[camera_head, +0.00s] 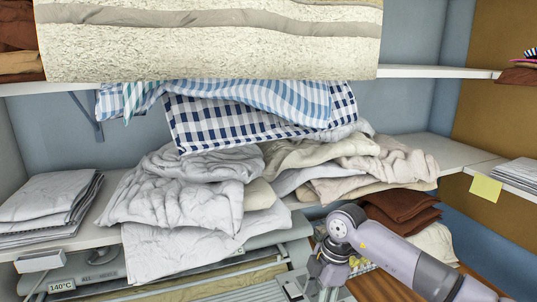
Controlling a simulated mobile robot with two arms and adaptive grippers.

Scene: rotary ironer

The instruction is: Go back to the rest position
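My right arm comes in from the lower right, over the front of the rotary ironer (170,287). Its wrist bends downward, and the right gripper (325,290) is cut off by the bottom edge, so its fingertips are hidden. I cannot tell whether it is open or shut. My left arm and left gripper are not in view. The ironer's display at the lower left reads 140°C.
Crumpled white cloths (185,195) and cream cloths (380,160) pile on the lower shelf (95,232), one hanging over the ironer. Checked cloths (250,112) hang above. Folded white linen (45,200) lies left; brown cloths (400,207) lie beyond my arm.

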